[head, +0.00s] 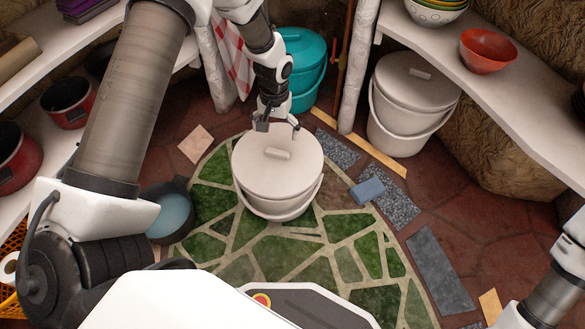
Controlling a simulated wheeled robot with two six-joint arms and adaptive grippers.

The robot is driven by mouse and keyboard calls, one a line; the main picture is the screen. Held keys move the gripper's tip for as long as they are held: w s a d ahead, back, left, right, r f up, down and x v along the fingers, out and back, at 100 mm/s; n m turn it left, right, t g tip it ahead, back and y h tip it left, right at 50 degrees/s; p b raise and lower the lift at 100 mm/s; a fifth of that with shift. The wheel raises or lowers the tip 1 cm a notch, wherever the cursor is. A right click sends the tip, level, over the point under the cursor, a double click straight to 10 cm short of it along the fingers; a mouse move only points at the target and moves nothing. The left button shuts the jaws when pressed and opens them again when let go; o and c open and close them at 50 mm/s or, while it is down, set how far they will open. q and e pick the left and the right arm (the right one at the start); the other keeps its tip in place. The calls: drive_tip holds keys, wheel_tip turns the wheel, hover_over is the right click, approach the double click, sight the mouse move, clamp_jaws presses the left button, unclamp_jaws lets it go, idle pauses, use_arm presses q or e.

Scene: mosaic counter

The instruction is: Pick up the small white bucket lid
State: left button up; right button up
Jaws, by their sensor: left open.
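A small white bucket (276,208) stands upright on the green mosaic in the middle of the head view. Its round white lid (262,175) sits on top and has a short bar handle (278,154) at its centre. My left gripper (278,131) is open, just beyond the handle, over the far edge of the lid. I cannot tell whether its fingertips touch the lid. My right arm shows at the lower right edge, but its gripper is outside the view.
A larger white lidded bucket (405,120) stands at the back right, and a teal bucket (305,80) behind my left gripper. A blue block (367,190) lies right of the small bucket. A dark pot (170,214) stands left. Shelves with bowls and pots line both sides.

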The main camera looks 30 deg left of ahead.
sight(277, 151)
use_arm(q)
drive_tip(key=shift+w+a+f+b, duration=0.1)
drive_tip(key=shift+w+f+b, duration=0.15)
drive_tip(key=shift+f, duration=0.35)
drive_tip(key=shift+w+a+f+b, duration=0.1)
drive_tip(key=shift+f+b, duration=0.25)
drive_tip(key=shift+f, duration=0.2)
wheel_tip(277, 151, down, 7)
drive_tip(key=b, duration=0.5)
drive_tip(key=shift+a+f, duration=0.1)
drive_tip(key=shift+f, duration=0.05)
drive_tip(key=shift+r, duration=0.2)
drive_tip(key=c, duration=1.2)
use_arm(e)
wheel_tip(277, 151, down, 8)
drive_tip(key=shift+w+f, duration=0.15)
drive_tip(key=shift+f, duration=0.05)
